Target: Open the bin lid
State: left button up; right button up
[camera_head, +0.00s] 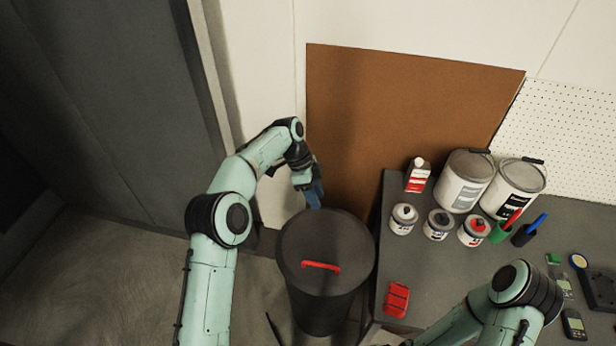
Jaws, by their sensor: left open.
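The bin (318,308) is a dark grey round can standing on the floor at the left of the workbench. Its round dark lid (325,235) lies flat on top and looks closed. A red bar handle (321,266) is on the near part of the lid. My left gripper (314,198) is open and empty, above or beside the lid's far edge and away from the handle. I cannot tell whether it touches the rim. My right arm comes in at the bottom right, over the bench, and its gripper is out of view.
The grey workbench (440,272) is right of the bin. It holds large paint cans (464,180), several small cans, a red block (396,299) and handheld devices. A brown board (400,115) leans on the wall behind. Open floor (110,290) is at left.

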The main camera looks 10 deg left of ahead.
pick_arm(q)
jog(key=v, duration=0.7)
jog(key=shift+r, duration=0.25)
jog(key=shift+a, duration=0.15)
